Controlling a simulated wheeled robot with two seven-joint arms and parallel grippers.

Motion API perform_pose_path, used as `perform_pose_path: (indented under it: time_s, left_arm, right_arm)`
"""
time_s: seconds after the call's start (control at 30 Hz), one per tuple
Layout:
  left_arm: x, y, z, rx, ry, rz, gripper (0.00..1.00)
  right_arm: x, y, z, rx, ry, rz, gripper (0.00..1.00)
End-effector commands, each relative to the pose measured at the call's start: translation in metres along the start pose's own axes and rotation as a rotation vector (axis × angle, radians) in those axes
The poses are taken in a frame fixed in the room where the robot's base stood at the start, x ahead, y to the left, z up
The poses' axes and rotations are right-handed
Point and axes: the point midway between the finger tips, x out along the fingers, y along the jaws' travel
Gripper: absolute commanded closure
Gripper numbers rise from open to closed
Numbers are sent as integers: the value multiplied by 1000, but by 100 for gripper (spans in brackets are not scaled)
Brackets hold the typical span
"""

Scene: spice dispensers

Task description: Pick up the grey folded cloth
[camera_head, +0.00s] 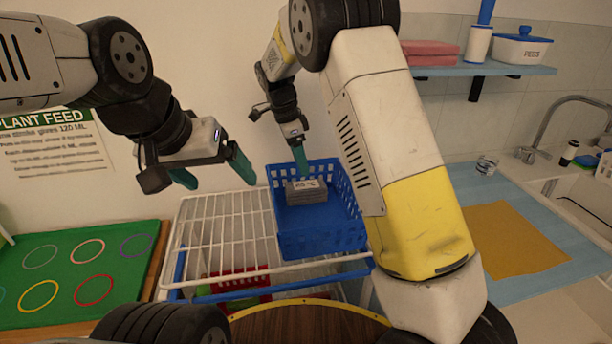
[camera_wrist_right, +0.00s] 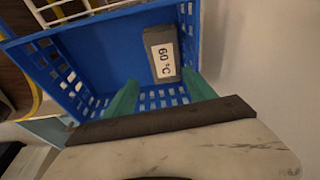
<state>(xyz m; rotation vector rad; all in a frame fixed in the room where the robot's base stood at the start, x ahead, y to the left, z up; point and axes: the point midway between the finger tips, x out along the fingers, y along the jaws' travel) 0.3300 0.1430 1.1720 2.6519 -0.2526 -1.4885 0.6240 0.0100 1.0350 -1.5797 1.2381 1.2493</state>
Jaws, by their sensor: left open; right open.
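The grey folded cloth (camera_head: 306,196) lies in the blue basket (camera_head: 312,243). It carries a white label that reads "60 °C" in the right wrist view (camera_wrist_right: 161,52). My right gripper (camera_head: 301,160) is over the far part of the basket, pointing down. In the right wrist view its two green fingers (camera_wrist_right: 160,98) are apart, and the cloth shows beyond them, nearer the right finger. I cannot tell whether a finger touches it. My left gripper (camera_head: 212,170) is open and empty, above the left side of the white wire rack.
The white wire rack (camera_head: 212,226) bears the basket, with a red basket (camera_head: 240,284) below. A green mat with coloured rings (camera_head: 66,262) lies at left. A blue counter mat with a tan cloth (camera_head: 510,240) is at right. A shelf (camera_head: 480,69) hangs above it.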

Motion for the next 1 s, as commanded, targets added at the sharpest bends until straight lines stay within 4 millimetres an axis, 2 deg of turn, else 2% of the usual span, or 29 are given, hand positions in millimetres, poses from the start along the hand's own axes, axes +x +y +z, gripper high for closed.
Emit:
perform_pose_path:
  time_s: [0.1, 0.27, 0.73, 1.0]
  left_arm:
    - [0, 0, 0, 0, 1, 0, 11]
    - [0, 0, 0, 0, 1, 0, 11]
    - [0, 0, 0, 0, 0, 0, 11]
    - [0, 0, 0, 0, 0, 0, 11]
  right_arm:
    - [7, -7, 8, 36, 28, 6, 36]
    - [19, -8, 10, 51, 37, 10, 36]
    - [81, -5, 6, 49, 35, 12, 36]
    - [88, -6, 6, 49, 34, 8, 36]
